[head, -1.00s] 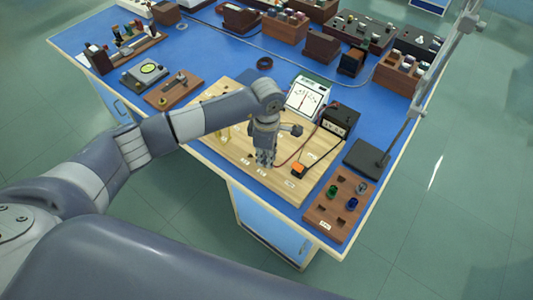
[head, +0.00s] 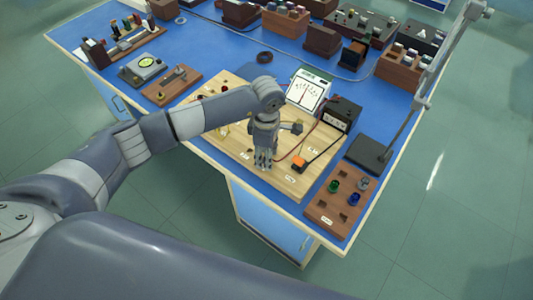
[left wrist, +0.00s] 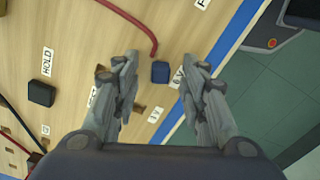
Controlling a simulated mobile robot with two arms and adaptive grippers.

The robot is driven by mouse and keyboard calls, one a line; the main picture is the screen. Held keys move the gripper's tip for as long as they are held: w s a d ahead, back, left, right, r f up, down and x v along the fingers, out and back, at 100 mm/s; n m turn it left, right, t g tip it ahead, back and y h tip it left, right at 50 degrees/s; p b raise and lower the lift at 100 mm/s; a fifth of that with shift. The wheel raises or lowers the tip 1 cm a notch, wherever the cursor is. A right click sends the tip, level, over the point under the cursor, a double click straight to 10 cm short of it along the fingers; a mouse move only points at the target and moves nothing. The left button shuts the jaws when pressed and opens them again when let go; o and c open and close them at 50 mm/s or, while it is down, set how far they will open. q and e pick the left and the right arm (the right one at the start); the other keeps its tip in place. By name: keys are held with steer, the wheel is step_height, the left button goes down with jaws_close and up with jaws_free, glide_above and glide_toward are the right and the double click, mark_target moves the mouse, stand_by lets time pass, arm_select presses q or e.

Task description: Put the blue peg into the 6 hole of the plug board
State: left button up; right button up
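The plug board (head: 230,148) is a light wooden board with labelled spots on the blue bench, and its surface fills much of the left wrist view (left wrist: 75,30). My left gripper (head: 264,166) points down over its front part. In the left wrist view the gripper's fingers (left wrist: 170,88) are spread apart. A small dark blue square-topped peg (left wrist: 160,72) stands on the board between and slightly beyond the fingertips, with no contact visible. A label that seems to read 6V lies beside it. The head view hides this spot behind the gripper. My right gripper is not in view.
A brown rack (head: 322,207) at the right holds a green peg (head: 333,186) and a blue peg (head: 354,199). A meter (head: 307,92), a black box (head: 341,114) with cables and a lamp stand base (head: 369,154) stand nearby. Another dark peg (left wrist: 41,92) is on the board.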

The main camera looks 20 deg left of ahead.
arm_select(q)
step_height(320, 180, up, 12)
stand_by(0.6)
steer(key=shift+w, duration=0.1)
